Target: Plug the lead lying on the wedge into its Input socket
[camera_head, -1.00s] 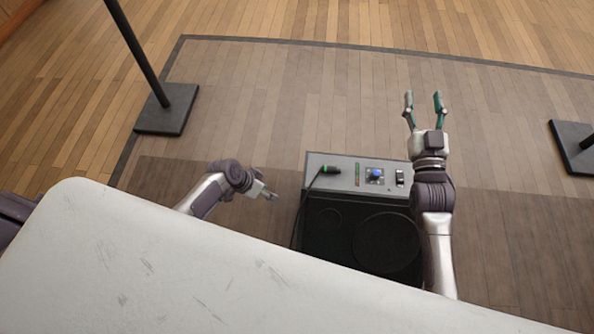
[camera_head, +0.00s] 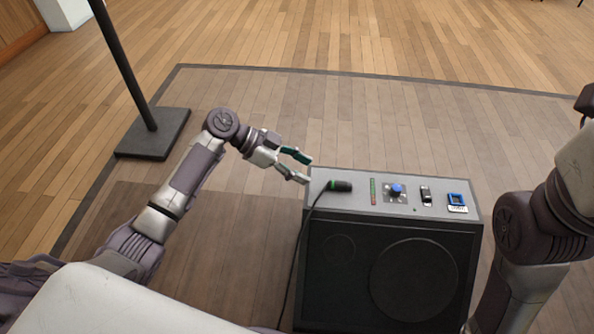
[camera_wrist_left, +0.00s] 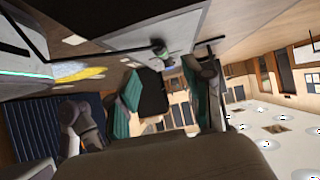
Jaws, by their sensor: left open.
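The wedge (camera_head: 432,236) is a black box with a grey top panel. The lead's plug (camera_head: 341,186), black with a green band, lies on the panel's left part, its cable running down the wedge's left side. A blue square socket (camera_head: 456,199) with a small white label sits at the panel's right end; I cannot read the label. My left gripper (camera_head: 306,169) is open and empty at the panel's left edge, just left of the plug. In the left wrist view the plug (camera_wrist_left: 160,48) shows beyond the open fingers (camera_wrist_left: 172,82). My right gripper is out of view.
The panel also carries a level strip (camera_head: 373,191), a blue knob (camera_head: 396,190) and a black switch (camera_head: 426,195) between plug and blue socket. A stand with a square base (camera_head: 153,133) is at the left. The floor behind the wedge is clear.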

